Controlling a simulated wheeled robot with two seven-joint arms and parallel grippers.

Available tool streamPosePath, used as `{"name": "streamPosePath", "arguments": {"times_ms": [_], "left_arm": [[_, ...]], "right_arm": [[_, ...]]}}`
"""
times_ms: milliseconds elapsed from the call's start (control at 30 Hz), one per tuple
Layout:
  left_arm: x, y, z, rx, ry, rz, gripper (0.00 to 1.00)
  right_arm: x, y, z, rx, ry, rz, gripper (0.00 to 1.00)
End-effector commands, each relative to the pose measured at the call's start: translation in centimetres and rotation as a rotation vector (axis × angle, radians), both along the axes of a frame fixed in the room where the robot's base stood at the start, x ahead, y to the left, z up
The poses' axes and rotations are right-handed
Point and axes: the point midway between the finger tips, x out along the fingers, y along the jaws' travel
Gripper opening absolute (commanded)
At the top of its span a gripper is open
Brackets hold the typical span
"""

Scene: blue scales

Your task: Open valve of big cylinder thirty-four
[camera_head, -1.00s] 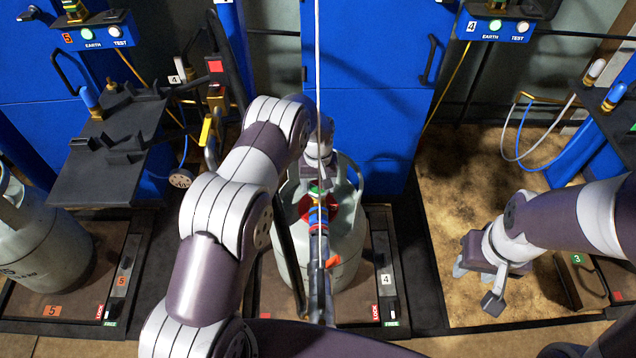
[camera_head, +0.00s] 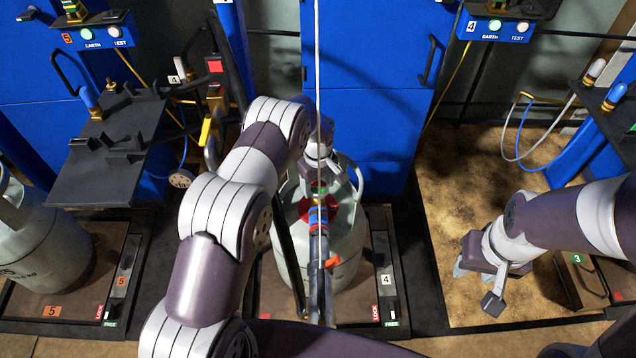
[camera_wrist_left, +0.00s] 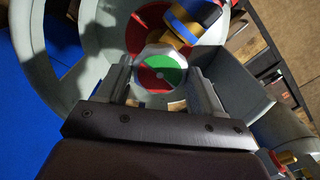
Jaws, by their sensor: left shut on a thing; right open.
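A big grey-green cylinder (camera_head: 350,240) stands upright on the scale marked 4; I see no number thirty-four on it. Its valve knob, a round dial with red and green sectors (camera_wrist_left: 160,75), shows in the left wrist view. My left gripper (camera_wrist_left: 158,90) is shut on this knob, one finger on each side. In the head view the gripper (camera_head: 320,182) is above the cylinder's top, largely hidden by my own wrist. A hose coupling with blue, yellow and red bands (camera_head: 318,215) is attached beside the knob. My right gripper (camera_head: 478,285) is open and empty at the right.
The cylinder's raised collar (camera_wrist_left: 85,80) surrounds the knob. A dark hose and lance (camera_head: 320,285) with a red lever (camera_head: 332,262) hang in front. Another cylinder (camera_head: 40,240) stands on scale 5. A blue cabinet (camera_head: 370,130) is behind.

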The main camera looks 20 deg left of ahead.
Motion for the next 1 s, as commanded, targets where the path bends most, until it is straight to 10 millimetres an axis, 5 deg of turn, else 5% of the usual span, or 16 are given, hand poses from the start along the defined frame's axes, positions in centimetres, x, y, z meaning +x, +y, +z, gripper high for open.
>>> {"name": "streamPosePath", "arguments": {"times_ms": [300,333,400,733,1000], "left_arm": [[0.1,0.0,0.1,0.000,-0.003,0.001,0.36],[0.1,0.0,0.1,0.000,-0.003,0.000,0.73],[0.1,0.0,0.1,0.000,-0.003,0.000,0.92],[0.1,0.0,0.6,0.000,-0.003,0.000,0.92],[0.2,0.0,7.3,0.000,-0.006,0.000,0.92]], "right_arm": [[0.0,0.0,0.0,0.000,0.000,0.000,0.43],[0.0,0.0,0.0,0.000,0.000,0.000,0.43],[0.0,0.0,0.0,0.000,0.000,0.000,0.43],[0.0,0.0,0.2,0.000,0.000,0.000,0.43],[0.0,0.0,1.3,0.000,0.000,0.000,0.43]]}}
